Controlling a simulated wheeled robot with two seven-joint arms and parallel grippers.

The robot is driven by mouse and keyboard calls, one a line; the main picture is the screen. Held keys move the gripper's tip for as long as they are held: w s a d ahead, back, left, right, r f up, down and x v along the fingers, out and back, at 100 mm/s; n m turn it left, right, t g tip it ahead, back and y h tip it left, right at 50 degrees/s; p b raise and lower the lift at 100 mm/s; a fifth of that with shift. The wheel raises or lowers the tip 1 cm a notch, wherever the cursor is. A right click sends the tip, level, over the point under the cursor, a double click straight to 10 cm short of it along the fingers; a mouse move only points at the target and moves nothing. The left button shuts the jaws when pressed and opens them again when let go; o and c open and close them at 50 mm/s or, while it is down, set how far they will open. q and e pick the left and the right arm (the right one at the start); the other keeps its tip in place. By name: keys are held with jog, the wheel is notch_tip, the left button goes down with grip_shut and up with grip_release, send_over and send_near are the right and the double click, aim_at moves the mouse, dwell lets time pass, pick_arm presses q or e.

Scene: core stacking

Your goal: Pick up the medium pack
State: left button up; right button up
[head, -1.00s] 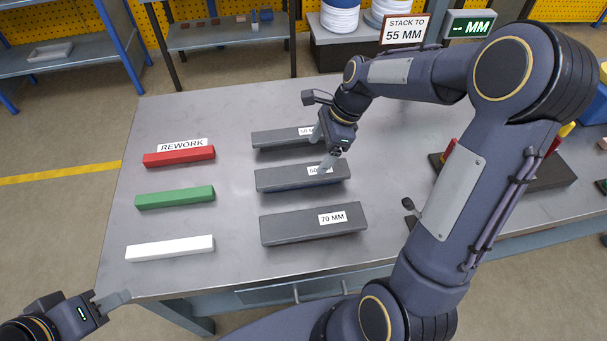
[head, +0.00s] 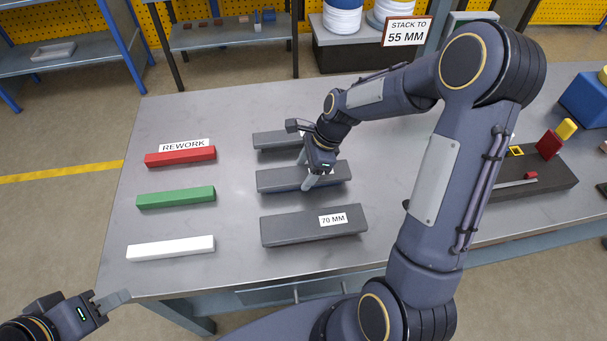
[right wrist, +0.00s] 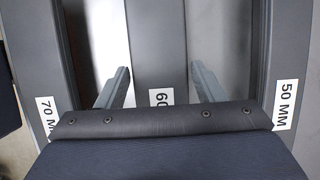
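Three grey packs lie in a column on the metal bench. The medium pack (head: 275,181), whose label begins with 60, is the middle one; it also shows in the right wrist view (right wrist: 158,50). The 50 MM pack (head: 272,140) lies behind it and the 70 MM pack (head: 290,230) in front. My right gripper (head: 306,176) is over the medium pack. In the right wrist view its open fingers (right wrist: 158,85) stand apart on either side of that pack, with gaps showing between. The right gripper hides part of the pack. My left gripper (head: 110,299) is empty at the bench's front left.
Red (head: 180,156), green (head: 176,197) and white (head: 170,247) bars lie left of the packs, near a REWORK label (head: 184,145). A sign (head: 407,31) reads STACK TO 55 MM. A dark tray (head: 535,180) with coloured parts lies at right.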

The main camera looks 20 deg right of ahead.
jog(key=c, duration=0.9)
jog(key=shift+c, duration=0.8)
jog(key=shift+r, duration=0.15)
